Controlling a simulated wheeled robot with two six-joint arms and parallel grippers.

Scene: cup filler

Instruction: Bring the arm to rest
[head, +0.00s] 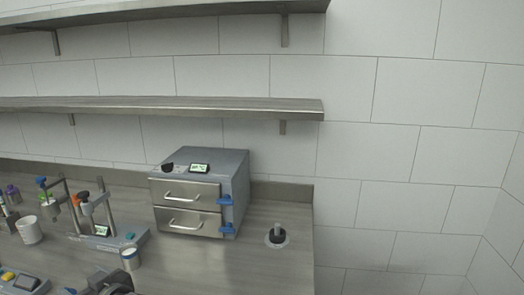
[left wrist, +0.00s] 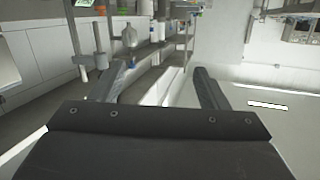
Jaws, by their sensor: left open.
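My left gripper (head: 112,284) shows as a dark shape at the bottom left of the head view, cut off by the lower edge. In the left wrist view its two dark fingers are spread apart, with nothing between them (left wrist: 155,84). It is open and empty. In the head view it is in front of the filler stand (head: 108,234) and close to a small cup (head: 130,258). I cannot tell its height over the counter. My right gripper is in neither view.
A steel two-drawer box (head: 200,195) with blue latches stands on the counter (head: 265,275). A black round base with a post (head: 277,237) is to its right. A white cup (head: 29,230) and a control box (head: 22,282) are at left. Two shelves (head: 200,105) hang above.

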